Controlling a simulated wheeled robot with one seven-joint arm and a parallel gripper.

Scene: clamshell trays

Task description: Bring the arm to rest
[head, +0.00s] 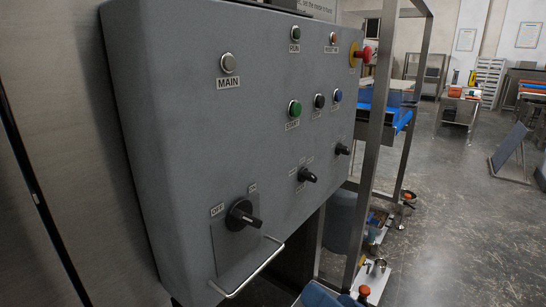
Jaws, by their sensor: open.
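My arm and my gripper do not show clearly anywhere in the head view. A grey control panel (182,130) fills the left and middle of the picture, close by. It carries a black rotary switch (241,214) marked OFF and ON, a white MAIN button (228,62), a green START button (294,108) and a red emergency stop (363,54) on its right edge. Two smaller black knobs sit to the right of the rotary switch. Nothing is touching the panel's controls.
A metal handle bar (250,272) juts out below the panel. A steel frame post (372,150) stands just right of it, with a blue conveyor (398,118) behind. A tilted board (510,148) stands on the open grey floor (460,220) at right.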

